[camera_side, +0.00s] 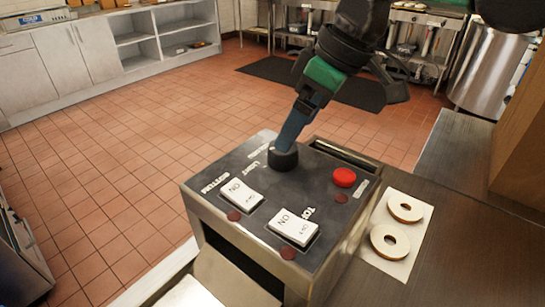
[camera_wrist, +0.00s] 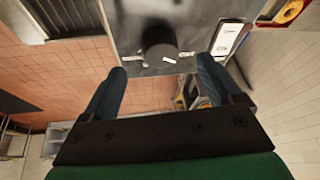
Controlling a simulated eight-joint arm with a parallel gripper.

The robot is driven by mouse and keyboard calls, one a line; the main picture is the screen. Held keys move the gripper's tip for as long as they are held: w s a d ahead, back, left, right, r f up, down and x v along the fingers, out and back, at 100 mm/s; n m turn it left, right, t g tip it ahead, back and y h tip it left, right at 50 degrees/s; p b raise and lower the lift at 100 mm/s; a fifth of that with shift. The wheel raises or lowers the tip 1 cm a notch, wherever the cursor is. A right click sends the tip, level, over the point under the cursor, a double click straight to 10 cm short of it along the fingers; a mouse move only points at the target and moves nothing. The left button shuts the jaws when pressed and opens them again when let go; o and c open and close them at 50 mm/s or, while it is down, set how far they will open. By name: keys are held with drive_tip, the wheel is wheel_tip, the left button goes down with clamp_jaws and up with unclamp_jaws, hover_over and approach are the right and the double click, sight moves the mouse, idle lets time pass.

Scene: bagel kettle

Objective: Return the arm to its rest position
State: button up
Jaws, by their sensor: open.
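My gripper (camera_side: 292,138) points down at the control panel (camera_side: 325,196) in the side view, its blue finger overlapping the dark round knob (camera_side: 283,158). In the wrist view my gripper (camera_wrist: 160,64) has its two blue fingers spread wide with nothing between them. The knob (camera_wrist: 160,42) shows beyond the fingertips, roughly centred between them. I cannot tell whether a finger touches it. The second finger is not clear in the side view.
The panel has two white rocker switches (camera_side: 237,194) (camera_side: 293,228) and a red button (camera_side: 344,177). Two ring-shaped bagels (camera_side: 405,208) (camera_side: 390,242) lie on white paper on the dark counter (camera_side: 450,240). Open tiled floor lies behind; steel tables and a metal drum (camera_side: 490,70) stand farther back.

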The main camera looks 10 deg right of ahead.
drive_tip(key=shift+v, duration=0.85)
drive_tip(key=shift+d, duration=0.1)
drive_tip(key=s+d+f+m+t+h, duration=0.1)
drive_tip(key=s+d+f+m, duration=0.2)
drive_tip(key=d, duration=0.5)
drive_tip(key=s+d+f+m+t+h, duration=0.1)
drive_tip(key=s+d+f+m+t, duration=0.1)
drive_tip(key=d, duration=0.7)
drive_tip(key=s+d+f+m+t+h, duration=0.2)
drive_tip(key=s+d+f+m, duration=0.1)
drive_tip(key=d+m, duration=0.3)
drive_tip(key=d+f, duration=0.1)
drive_tip(key=d, duration=0.1)
drive_tip(key=shift+s+d+f, duration=0.35)
